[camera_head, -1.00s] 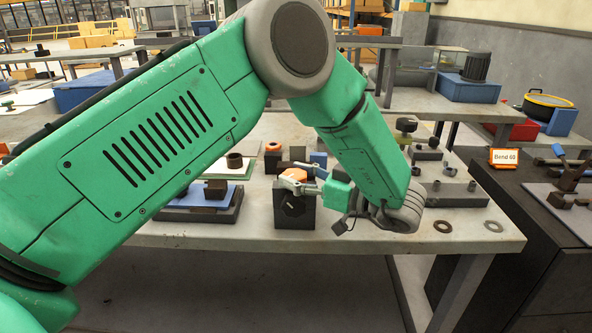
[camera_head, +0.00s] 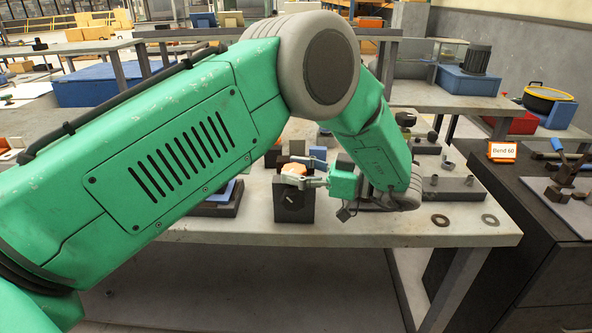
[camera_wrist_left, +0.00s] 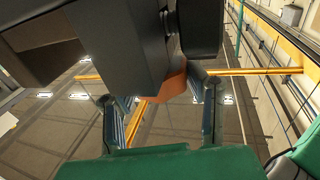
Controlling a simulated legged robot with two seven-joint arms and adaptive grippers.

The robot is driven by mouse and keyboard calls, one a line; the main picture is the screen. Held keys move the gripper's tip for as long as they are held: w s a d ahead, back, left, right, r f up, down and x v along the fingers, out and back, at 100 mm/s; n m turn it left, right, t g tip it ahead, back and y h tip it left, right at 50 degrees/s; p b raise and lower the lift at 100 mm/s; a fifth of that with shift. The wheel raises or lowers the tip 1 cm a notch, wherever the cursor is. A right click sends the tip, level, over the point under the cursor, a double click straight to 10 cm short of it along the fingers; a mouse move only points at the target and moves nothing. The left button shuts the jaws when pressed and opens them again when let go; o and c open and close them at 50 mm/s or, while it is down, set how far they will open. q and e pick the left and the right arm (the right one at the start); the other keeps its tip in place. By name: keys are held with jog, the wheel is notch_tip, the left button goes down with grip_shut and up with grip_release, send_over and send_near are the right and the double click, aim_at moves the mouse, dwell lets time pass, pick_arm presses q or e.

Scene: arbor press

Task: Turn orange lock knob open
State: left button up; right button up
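The orange lock knob (camera_head: 294,170) sits on top of a dark block (camera_head: 293,205) near the front edge of the workbench. My left gripper (camera_head: 300,178) reaches it from the right, with a finger along the front of the knob. In the left wrist view the orange knob (camera_wrist_left: 172,82) shows between the tips of the two spread fingers of the gripper (camera_wrist_left: 160,98). A gap shows beside the left finger; the right finger looks close to the knob, and contact there cannot be told. The dark block hides part of the knob. My right gripper is not in view.
A dark fixture plate (camera_head: 455,188) lies right of my gripper. A dark cabinet with a "Bend 60" sign (camera_head: 503,152) stands further right. My left arm covers the bench's left side.

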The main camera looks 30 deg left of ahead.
aim_at(298, 168)
pick_arm(q)
jog(key=shift+o, duration=1.4)
jog(key=shift+w, duration=0.15)
jog(key=shift+d, duration=0.1)
jog(key=shift+r, duration=0.2)
notch_tip(298, 168, up, 9)
jog(key=shift+r, duration=0.2)
